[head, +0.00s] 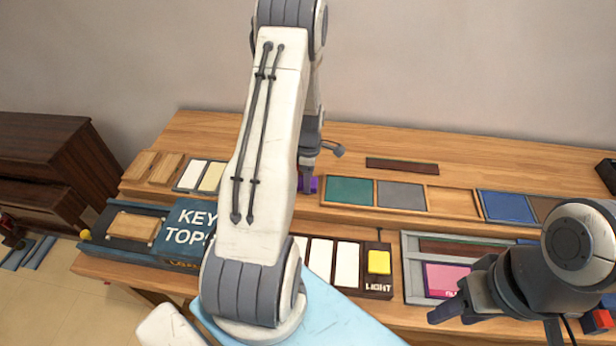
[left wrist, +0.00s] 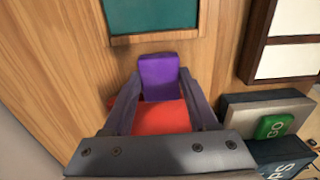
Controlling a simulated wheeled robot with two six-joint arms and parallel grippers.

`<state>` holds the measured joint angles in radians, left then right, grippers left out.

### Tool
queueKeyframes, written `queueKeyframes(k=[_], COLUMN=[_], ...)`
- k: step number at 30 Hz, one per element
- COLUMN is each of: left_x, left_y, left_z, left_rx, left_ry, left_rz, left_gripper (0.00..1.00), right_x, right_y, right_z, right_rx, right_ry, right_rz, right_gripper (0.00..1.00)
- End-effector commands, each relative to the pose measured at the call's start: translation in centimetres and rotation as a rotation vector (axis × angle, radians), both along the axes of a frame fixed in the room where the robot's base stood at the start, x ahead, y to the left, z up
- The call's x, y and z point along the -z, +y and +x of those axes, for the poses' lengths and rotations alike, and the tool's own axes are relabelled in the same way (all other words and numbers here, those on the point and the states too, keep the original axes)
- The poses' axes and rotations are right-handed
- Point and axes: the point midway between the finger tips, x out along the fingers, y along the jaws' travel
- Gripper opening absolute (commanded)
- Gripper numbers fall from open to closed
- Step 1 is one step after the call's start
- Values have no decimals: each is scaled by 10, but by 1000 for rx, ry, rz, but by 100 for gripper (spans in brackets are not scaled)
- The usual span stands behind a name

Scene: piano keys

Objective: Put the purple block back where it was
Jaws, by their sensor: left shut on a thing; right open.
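A small purple block (head: 308,184) is at the upper ledge of the bench, just left of the teal panel (head: 349,190), partly hidden by my left arm. My left gripper (head: 307,178) is shut on it. In the left wrist view the purple block (left wrist: 158,75) sits between the two fingertips, with a red-orange surface (left wrist: 160,117) behind it. I cannot tell whether the block touches the wood. A bare wood compartment (head: 452,201) lies between the grey panel (head: 401,196) and the blue panel (head: 507,207). My right gripper (head: 458,300) is open at the lower right.
A light box with a yellow button (head: 378,262) and a blue KEY TOPS box (head: 185,226) stand on the front ledge. A dark strip (head: 402,165) lies at the back. A green GO button (left wrist: 273,127) is nearby.

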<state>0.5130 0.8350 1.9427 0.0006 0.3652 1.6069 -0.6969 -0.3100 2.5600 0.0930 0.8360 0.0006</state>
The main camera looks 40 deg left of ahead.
Motion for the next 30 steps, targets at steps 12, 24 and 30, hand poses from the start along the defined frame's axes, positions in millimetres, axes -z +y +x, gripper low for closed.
queueKeyframes(k=[12,24,30], left_x=[8,5,-11], left_y=[0,0,1], left_z=[1,1,2], left_rx=[1,0,0], left_ry=[-1,-2,-6], left_rz=[1,1,4], left_gripper=[0,89,89], right_x=[2,0,4], right_y=[0,0,0], right_z=[0,0,0], right_rx=[0,0,0], right_ry=[0,0,0], right_rz=[0,0,0], right_gripper=[50,50,50])
